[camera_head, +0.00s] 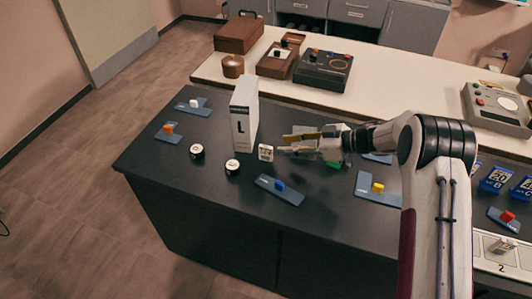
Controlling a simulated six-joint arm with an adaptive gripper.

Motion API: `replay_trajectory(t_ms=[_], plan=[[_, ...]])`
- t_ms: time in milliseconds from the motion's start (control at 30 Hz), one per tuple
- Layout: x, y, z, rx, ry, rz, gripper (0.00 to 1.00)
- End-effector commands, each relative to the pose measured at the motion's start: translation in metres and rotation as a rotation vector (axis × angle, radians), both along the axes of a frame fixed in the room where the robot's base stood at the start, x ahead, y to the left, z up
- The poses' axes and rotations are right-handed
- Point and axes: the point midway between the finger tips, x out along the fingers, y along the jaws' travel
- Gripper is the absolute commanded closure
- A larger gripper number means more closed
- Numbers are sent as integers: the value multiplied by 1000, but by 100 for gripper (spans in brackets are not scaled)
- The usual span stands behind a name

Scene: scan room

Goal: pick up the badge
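A small white block-like tag with dark markings (265,153) stands on the dark tabletop, right of the tall white box's foot. It may be the badge; its print is too small to read. My gripper (282,143) reaches in from the right and points left. Its two fingers are apart with a gap between them, and nothing shows in the gap. The lower fingertip is close to the tag's right side; I cannot tell whether they touch. A similar small pale item (502,245) sits at the far right beside a "2" label.
A tall white box marked L (243,115) stands just behind the tag. Two round black-and-white pieces (232,167) (197,151) lie to the left. Blue-grey plates with coloured cubes (279,187) lie around. The front left tabletop (190,190) is clear.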

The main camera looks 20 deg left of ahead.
Motion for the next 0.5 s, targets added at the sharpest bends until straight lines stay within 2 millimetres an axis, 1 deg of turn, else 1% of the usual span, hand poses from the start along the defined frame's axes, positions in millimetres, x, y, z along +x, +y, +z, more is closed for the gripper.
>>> replay_trajectory(t_ms=[100, 367, 500], plan=[[-3, 1, -3, 2, 8, 11, 71], [-3, 1, -3, 2, 7, 10, 71], [-3, 5, -5, 1, 8, 11, 71]])
